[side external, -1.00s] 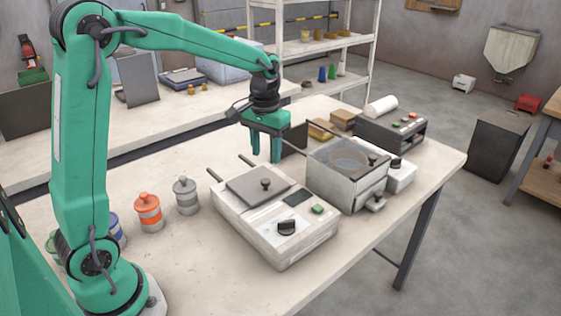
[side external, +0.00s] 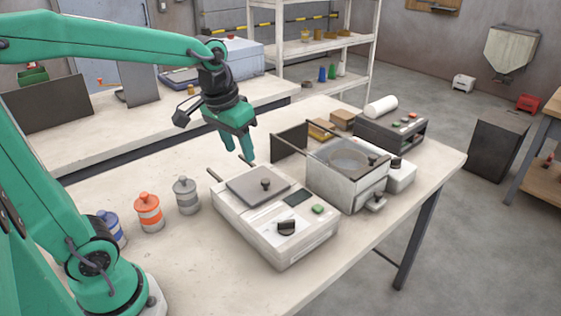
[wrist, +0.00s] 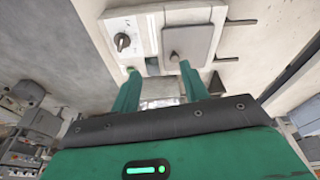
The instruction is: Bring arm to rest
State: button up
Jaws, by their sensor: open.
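My green arm reaches in from the left in the side external view. My gripper (side external: 238,154) hangs in the air over the back of the table, tilted, with its two fingers apart and nothing between them. It is behind and above the white machine (side external: 315,238) with the grey lid and black knob. In the wrist view, my two green fingers (wrist: 160,70) are spread. The same white machine, with its dial and lid, shows beyond the fingertips.
An orange-banded canister (side external: 149,213), a grey canister (side external: 187,197) and a blue canister (side external: 111,228) stand left of the machine. A glass-topped box (side external: 338,185) and a dark-fronted unit (side external: 391,134) stand right. A bench (side external: 60,158) runs behind. The space around my gripper is clear.

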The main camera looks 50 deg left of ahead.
jog(key=s+d+m+t, duration=0.1)
jog(key=s+d+t, duration=0.1)
jog(key=s, duration=0.8)
jog(key=shift+f+m+t, duration=0.15)
jog(key=shift+m+t, duration=0.15)
jog(key=shift+t, duration=0.1)
jog(key=shift+o, duration=0.4)
